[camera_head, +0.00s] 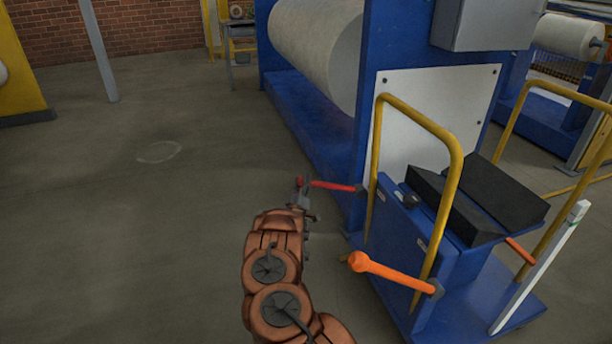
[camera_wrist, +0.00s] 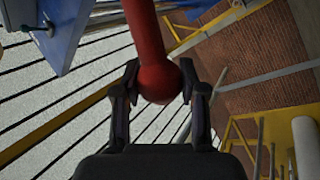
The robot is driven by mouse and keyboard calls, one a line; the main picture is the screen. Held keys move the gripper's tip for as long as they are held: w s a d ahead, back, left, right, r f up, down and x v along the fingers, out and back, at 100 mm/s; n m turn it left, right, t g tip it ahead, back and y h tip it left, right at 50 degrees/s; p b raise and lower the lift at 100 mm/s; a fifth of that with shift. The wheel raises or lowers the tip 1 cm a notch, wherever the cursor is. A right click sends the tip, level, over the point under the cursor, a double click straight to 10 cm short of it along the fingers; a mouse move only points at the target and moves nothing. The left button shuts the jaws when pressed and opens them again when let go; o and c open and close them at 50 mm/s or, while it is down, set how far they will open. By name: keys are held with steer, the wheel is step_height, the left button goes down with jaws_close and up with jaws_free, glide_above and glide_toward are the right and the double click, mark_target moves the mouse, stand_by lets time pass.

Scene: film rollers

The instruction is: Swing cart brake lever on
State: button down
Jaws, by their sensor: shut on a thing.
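The blue cart (camera_head: 400,240) with yellow hoop handles stands at the right in the head view. A red lever (camera_head: 332,185) runs left, nearly level, from a dark pivot by the cart and the blue machine frame; I cannot tell which of the two bears it. My gripper (camera_head: 301,187) is at the lever's free end. In the wrist view, my gripper (camera_wrist: 159,72) is shut on the round red knob (camera_wrist: 158,84), one finger on each side. An orange lever (camera_head: 395,275) with a round end sticks out leftward from the cart's near side, apart from my gripper.
The blue machine frame (camera_head: 385,45) with a large white roll (camera_head: 315,45) stands behind the cart. Black V-shaped pads (camera_head: 490,200) top the cart. A white-green post (camera_head: 540,265) leans at its right. The floor (camera_head: 120,220) at the left is clear.

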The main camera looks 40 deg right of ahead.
steer(key=shift+w+a+f+n+t, duration=0.15)
steer(key=shift+a+f+n+t, duration=0.1)
steer(key=shift+f+n, duration=0.3)
steer(key=shift+w+a+f+n+t, duration=0.1)
steer(key=shift+a+f+n+t, duration=0.2)
steer(key=shift+f, duration=0.6)
steer(key=c, duration=0.6)
jaws_free()
steer(key=shift+c, duration=0.2)
steer(key=v, duration=1.2)
steer(key=shift+r, duration=0.15)
